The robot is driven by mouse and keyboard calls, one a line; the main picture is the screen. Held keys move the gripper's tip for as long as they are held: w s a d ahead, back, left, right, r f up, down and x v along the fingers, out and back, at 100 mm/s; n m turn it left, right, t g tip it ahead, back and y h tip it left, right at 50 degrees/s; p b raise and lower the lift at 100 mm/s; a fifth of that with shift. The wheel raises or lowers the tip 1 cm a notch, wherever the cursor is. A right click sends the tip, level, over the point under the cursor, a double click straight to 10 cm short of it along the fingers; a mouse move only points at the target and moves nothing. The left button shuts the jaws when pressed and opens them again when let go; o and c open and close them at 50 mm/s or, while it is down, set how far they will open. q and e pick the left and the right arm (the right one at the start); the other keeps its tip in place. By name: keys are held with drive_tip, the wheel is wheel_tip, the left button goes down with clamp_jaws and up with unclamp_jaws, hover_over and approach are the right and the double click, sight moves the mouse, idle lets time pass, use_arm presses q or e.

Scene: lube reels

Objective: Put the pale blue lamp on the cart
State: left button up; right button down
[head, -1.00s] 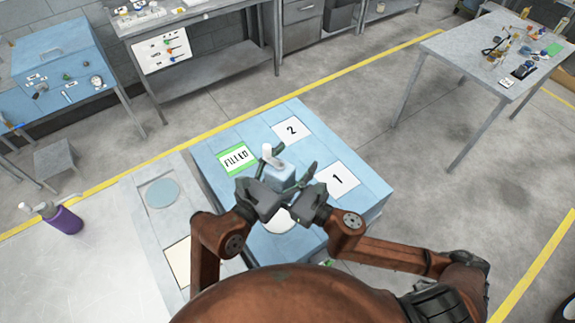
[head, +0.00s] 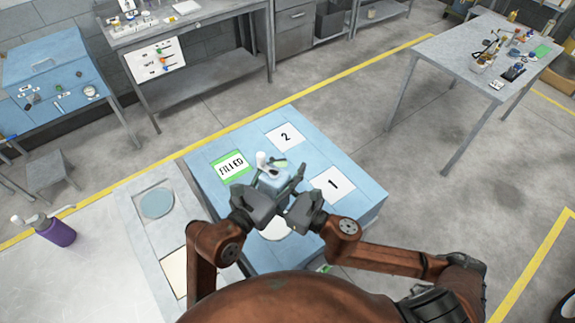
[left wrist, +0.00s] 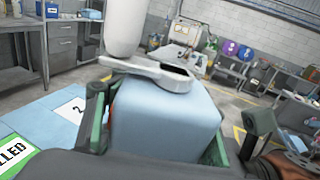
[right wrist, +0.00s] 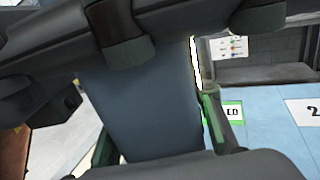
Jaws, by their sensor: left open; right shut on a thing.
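The pale blue lamp (head: 270,179) has a block-like pale blue body with a white piece on top. It is upright over the blue-topped table; I cannot tell if it touches the surface. My right gripper (head: 292,188) is shut on it from the right. Its body fills the space between the fingers in the right wrist view (right wrist: 140,100). My left gripper (head: 262,193) is open, with its green-padded fingers on either side of the body in the left wrist view (left wrist: 165,115). The lamp's lower part is hidden. I cannot tell which surface is the cart.
The blue-topped table (head: 240,140) bears the signs FILLED (head: 232,165), 2 (head: 285,137) and 1 (head: 332,184). A pale surface with a purple bottle (head: 58,232) lies left. A grey table (head: 428,52) with small items stands far right, across open floor.

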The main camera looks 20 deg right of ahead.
drive_tip(key=shift+w+d+r, duration=0.1)
drive_tip(key=shift+w, duration=0.05)
idle(0.4)
drive_tip(key=c, duration=2)
unclamp_jaws()
drive_tip(key=o, duration=0.9)
drive_tip(key=shift+c, duration=0.2)
